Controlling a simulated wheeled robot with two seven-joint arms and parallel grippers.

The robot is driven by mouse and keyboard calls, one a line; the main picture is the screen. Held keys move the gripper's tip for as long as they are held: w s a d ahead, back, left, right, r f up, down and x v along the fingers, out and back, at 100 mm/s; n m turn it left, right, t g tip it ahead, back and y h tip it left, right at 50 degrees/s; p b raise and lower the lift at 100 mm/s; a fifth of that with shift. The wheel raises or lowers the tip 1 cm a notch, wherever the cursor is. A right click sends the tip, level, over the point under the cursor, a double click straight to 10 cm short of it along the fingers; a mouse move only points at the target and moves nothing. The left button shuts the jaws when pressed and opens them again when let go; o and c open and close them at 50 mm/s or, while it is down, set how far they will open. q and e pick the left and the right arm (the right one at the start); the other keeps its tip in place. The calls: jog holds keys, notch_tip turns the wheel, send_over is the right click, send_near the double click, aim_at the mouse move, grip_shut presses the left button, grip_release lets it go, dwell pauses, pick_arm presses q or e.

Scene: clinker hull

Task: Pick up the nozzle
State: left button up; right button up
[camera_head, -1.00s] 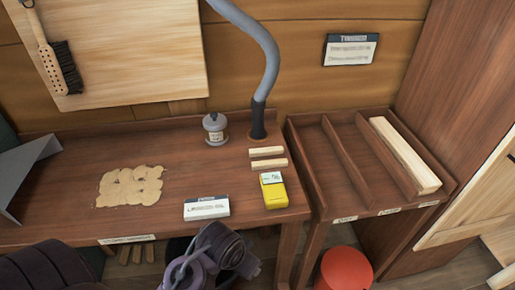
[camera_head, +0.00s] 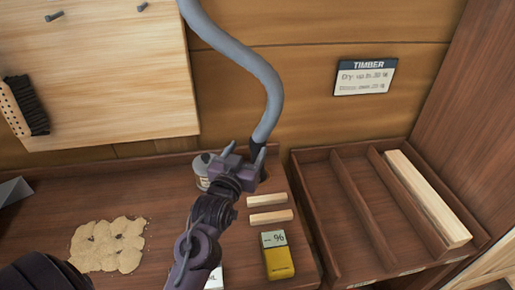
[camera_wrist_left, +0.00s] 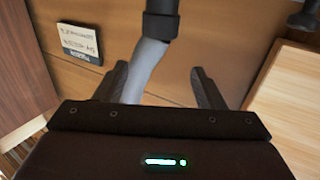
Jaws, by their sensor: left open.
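The nozzle is the black end piece of the grey hose (camera_head: 268,85), and it stands upright on the bench top. In the head view my left gripper (camera_head: 243,152) is in front of the nozzle (camera_head: 263,170) and hides most of it. In the left wrist view the black nozzle (camera_wrist_left: 160,24) shows at the top, beyond the fingertips. There my left gripper (camera_wrist_left: 158,72) is open, with grey hose showing between its fingers. I cannot tell whether a finger touches it. My right gripper is not in view.
A small tin (camera_head: 202,170) stands just left of the gripper, partly hidden. Two wooden strips (camera_head: 268,208) and a yellow meter (camera_head: 278,258) lie to the right. A sawdust patch (camera_head: 108,245) is at left. A divided timber rack (camera_head: 345,205) stands at right.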

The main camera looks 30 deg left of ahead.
pick_arm(q)
send_near(255, 155)
jog(key=w, duration=0.3)
jog(key=shift+w+a+f+p, duration=0.15)
jog(key=shift+w+p, duration=0.15)
jog(key=shift+w, duration=0.15)
jog(key=shift+w+a+f+p, duration=0.15)
jog(key=shift+w+p, duration=0.15)
jog(key=shift+w, duration=0.15)
jog(key=w, duration=0.2)
jog(key=w+p, duration=0.1)
jog(key=w, duration=0.1)
jog(key=shift+a+r, duration=0.1)
jog(key=shift+a, duration=0.25)
jog(key=shift+w+a, duration=0.1)
jog(key=shift+w, duration=0.35)
jog(key=c, duration=1.1)
jog(key=shift+c, duration=0.4)
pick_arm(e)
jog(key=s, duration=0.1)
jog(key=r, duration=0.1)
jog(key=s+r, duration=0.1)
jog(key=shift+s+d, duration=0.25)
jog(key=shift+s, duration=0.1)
pick_arm(q)
jog(key=shift+r, duration=0.1)
